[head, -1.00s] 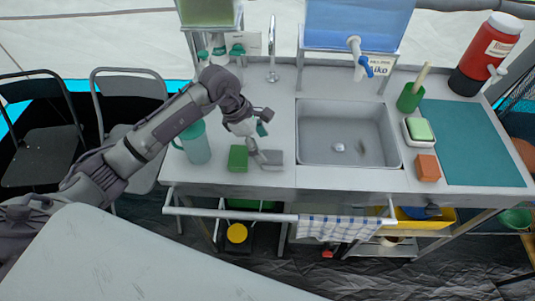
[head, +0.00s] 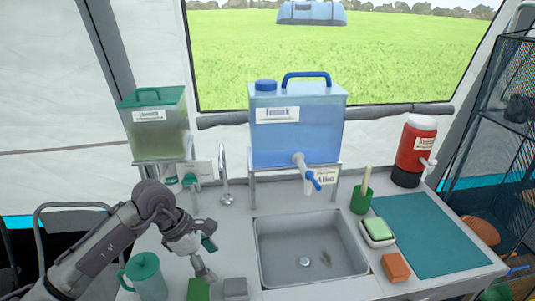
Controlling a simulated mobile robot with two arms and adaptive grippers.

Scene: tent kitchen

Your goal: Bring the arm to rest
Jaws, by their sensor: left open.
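My left arm comes in from the lower left. Its gripper (head: 207,259) is open and empty over the counter, left of the sink (head: 312,249). Below the gripper are a green block (head: 198,290) and a grey block (head: 235,288), side by side on the counter and partly cut by the frame edge. A teal lidded jug (head: 146,278) stands to the left of the gripper, close beside my forearm. My right gripper is not in view.
A tap (head: 225,178) stands behind the gripper. A green dispenser (head: 157,125) and a blue water container (head: 297,125) are raised at the back. A red dispenser (head: 415,150), green cup (head: 361,199), soap dish (head: 377,233), orange sponge (head: 395,267) and teal mat (head: 435,235) lie right.

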